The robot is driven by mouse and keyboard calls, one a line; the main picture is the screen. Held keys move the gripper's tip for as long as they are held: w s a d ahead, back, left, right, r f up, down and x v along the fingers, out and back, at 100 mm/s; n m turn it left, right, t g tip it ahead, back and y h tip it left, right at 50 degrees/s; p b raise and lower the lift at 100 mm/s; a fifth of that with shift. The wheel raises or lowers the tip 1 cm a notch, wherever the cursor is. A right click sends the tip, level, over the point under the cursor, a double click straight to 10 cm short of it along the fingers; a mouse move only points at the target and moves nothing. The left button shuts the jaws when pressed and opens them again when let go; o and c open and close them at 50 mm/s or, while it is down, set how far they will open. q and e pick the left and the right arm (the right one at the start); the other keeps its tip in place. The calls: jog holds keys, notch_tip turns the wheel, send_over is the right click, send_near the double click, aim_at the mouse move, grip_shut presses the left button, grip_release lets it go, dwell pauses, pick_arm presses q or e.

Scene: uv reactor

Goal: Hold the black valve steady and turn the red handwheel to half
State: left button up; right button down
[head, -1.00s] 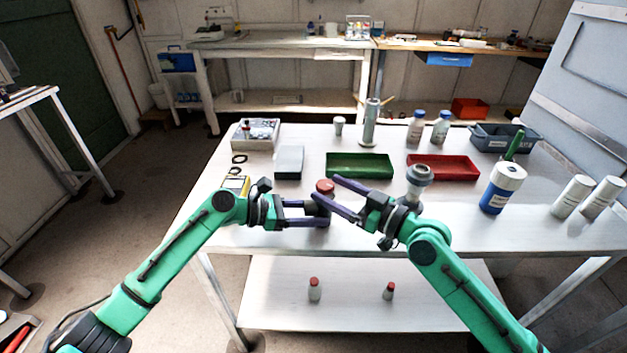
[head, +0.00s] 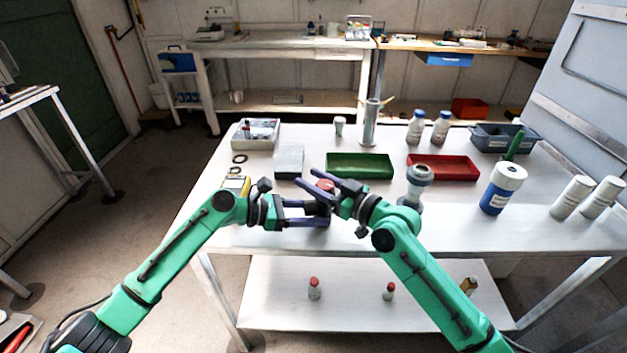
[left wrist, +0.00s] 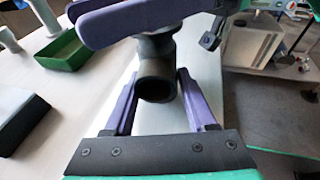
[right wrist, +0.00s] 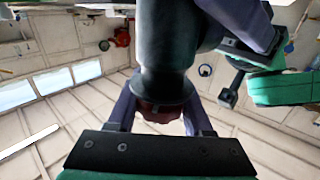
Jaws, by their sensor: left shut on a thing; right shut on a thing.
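The black valve (left wrist: 156,78) stands between the fingers of my left gripper (left wrist: 160,88), which is shut on its body from the side. It also shows in the right wrist view (right wrist: 166,50) as a dark upright body. The red handwheel (head: 325,185) is on top of the valve and is mostly hidden by my right gripper's fingers in the head view. My right gripper (right wrist: 161,112) is shut on the red handwheel (right wrist: 160,114), with a finger on either side of it. How far the wheel is turned cannot be told.
A green tray (head: 360,178) and a grey box (head: 289,148) lie behind the valve. A grey fitting (head: 415,188) stands just right of my right gripper. A red tray (head: 443,180) and a blue-and-white bottle (head: 503,188) are farther right.

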jog(key=shift+w+d+m+t+h, duration=0.1)
jog(key=shift+d+m+t+h, duration=0.05)
jog(key=shift+m+t+h, duration=0.65)
jog(key=shift+c, duration=1.5)
grip_release()
jog(key=v, duration=1.2)
jog(key=shift+w+f, duration=0.1)
jog(key=shift+f, duration=0.05)
